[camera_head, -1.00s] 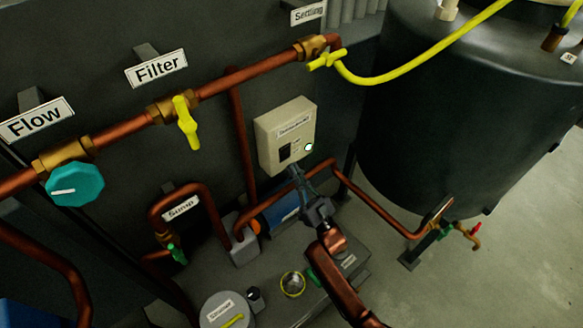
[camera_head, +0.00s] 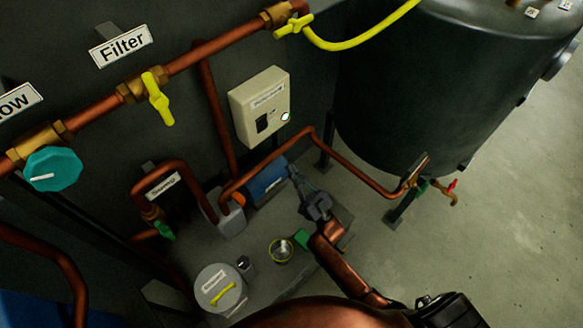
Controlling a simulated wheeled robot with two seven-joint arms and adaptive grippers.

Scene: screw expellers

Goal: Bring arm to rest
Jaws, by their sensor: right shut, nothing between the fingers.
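My right arm comes up from the bottom edge, with its copper-coloured links in front of the pump unit. My right gripper (camera_head: 293,174) is shut and empty. In the picture it sits just right of the blue motor (camera_head: 266,180) and below the beige control box (camera_head: 260,106). A clear gap shows between its fingertips and the box. The box has a dark switch and a lit white round button. My left gripper is not in view.
Copper pipes run above the grey pump base (camera_head: 325,215), with a yellow filter valve (camera_head: 157,98) and a teal flow knob (camera_head: 53,169). A dark tank (camera_head: 440,85) stands at the right. Open floor (camera_head: 500,215) lies right of the base.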

